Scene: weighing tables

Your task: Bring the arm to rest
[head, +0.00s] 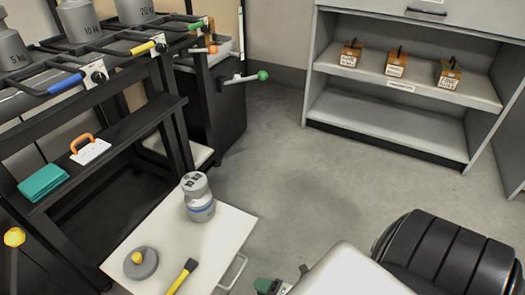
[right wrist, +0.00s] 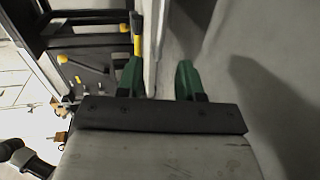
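My right gripper (head: 279,284) is at the bottom edge of the head view, just right of the white-topped table (head: 222,238) and its side handle. In the right wrist view its two green fingers (right wrist: 158,78) stand apart with nothing between them. The large pale and black shapes at the bottom right of the head view are parts of my own body and arm. My left gripper is not in view.
On the white table stand a grey weight (head: 199,197), a disc with a yellow knob (head: 141,262) and a yellow-handled tool (head: 181,277). A dark weighing rack (head: 110,115) is at the left. Grey shelves (head: 400,85) hold small boxes. The floor (head: 310,190) between is clear.

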